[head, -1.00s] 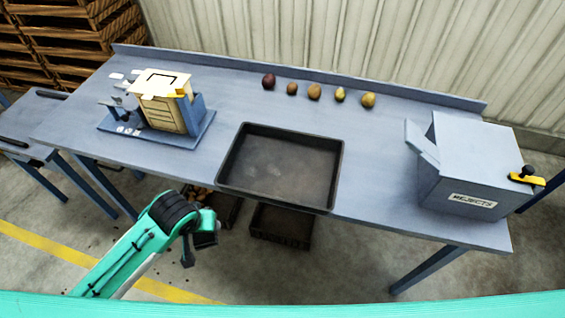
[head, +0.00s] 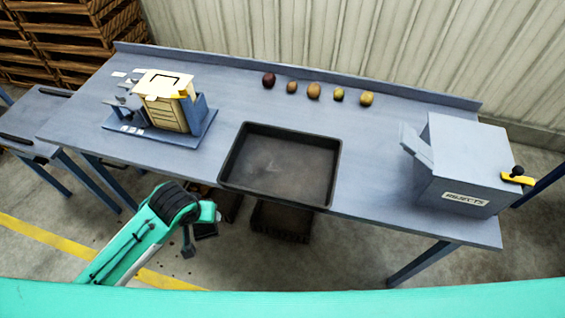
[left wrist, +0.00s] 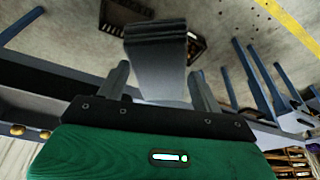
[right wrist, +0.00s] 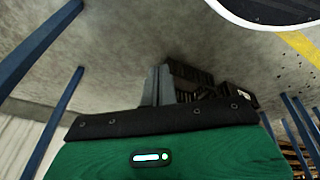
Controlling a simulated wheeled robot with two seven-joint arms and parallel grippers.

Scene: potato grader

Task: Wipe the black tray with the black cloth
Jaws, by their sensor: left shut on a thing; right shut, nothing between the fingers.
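The black tray (head: 233,180) lies at the front middle of the blue-grey table in the head view, and it looks empty, with faint pale smudges on its floor. In the left wrist view my left gripper (left wrist: 160,88) is shut on the folded dark cloth (left wrist: 158,58), which sticks out past the fingertips. In the head view my left arm reaches in from the lower left, and its hand is in front of the table, left of the tray and apart from it. My right gripper (right wrist: 157,86) is shut and empty over the floor in the right wrist view; the head view does not show it.
Several potatoes (head: 313,91) lie in a row behind the tray. A rejects box (head: 463,165) stands at the right, a grader with a cream box (head: 165,100) at the left. Dark crates (head: 281,220) sit under the table. The tabletop between tray and rejects box is clear.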

